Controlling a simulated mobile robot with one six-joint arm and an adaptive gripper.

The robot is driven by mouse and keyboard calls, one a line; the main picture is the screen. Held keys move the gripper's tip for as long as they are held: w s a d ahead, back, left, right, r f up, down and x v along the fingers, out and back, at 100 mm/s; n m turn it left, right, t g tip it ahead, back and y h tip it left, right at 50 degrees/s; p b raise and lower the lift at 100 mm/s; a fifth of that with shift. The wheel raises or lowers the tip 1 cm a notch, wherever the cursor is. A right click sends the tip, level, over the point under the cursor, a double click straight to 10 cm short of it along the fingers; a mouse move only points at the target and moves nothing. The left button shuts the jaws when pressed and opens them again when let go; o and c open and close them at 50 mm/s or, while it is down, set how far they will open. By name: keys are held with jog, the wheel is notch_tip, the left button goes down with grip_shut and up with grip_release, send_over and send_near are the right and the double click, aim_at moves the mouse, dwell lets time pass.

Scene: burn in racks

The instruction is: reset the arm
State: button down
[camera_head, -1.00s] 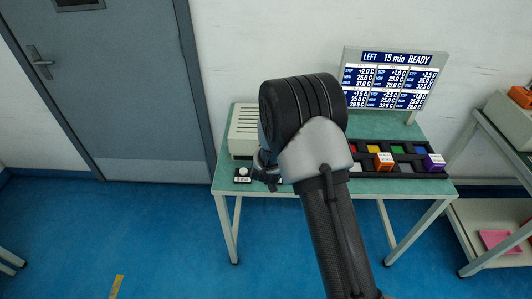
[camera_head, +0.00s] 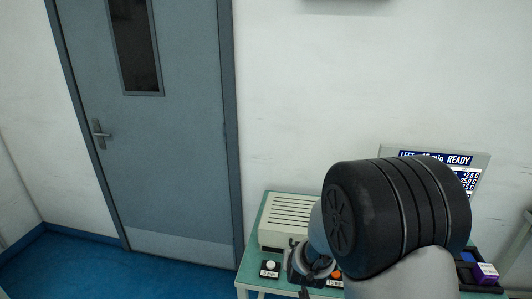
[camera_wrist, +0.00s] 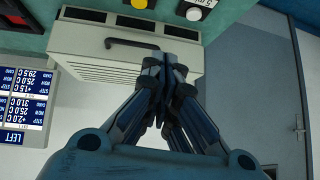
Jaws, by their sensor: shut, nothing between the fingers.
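My gripper (camera_head: 306,283) shows at the bottom of the head view, partly hidden behind my own arm. In the wrist view the fingers of my gripper (camera_wrist: 172,65) are shut together and empty. They are in front of the white vented box (camera_wrist: 100,48); I cannot tell if they touch it. In the head view the same white vented box (camera_head: 284,212) stands on the green table, left of my arm.
The display sign (camera_head: 440,159), black tray (camera_head: 467,257) and purple block (camera_head: 485,271) are partly hidden or cut off. A grey door (camera_head: 165,140) is at left.

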jog(key=s+r+g+y, duration=0.1)
jog(key=s+r, duration=0.7)
jog(key=r, duration=0.3)
jog(key=s+d+r+g, duration=0.1)
jog(key=s+r, duration=0.1)
jog(key=s, duration=0.6)
jog(key=s+d+r+n+g, duration=0.1)
jog(key=s+d+r, duration=0.1)
jog(key=s, duration=0.7)
jog(key=s+d+r+g, duration=0.1)
jog(key=s+r, duration=0.3)
jog(key=s, duration=0.5)
jog(key=shift+d+r+n+h, duration=0.2)
jog(key=shift+d+n+h, duration=0.1)
jog(key=shift+d+n, duration=0.15)
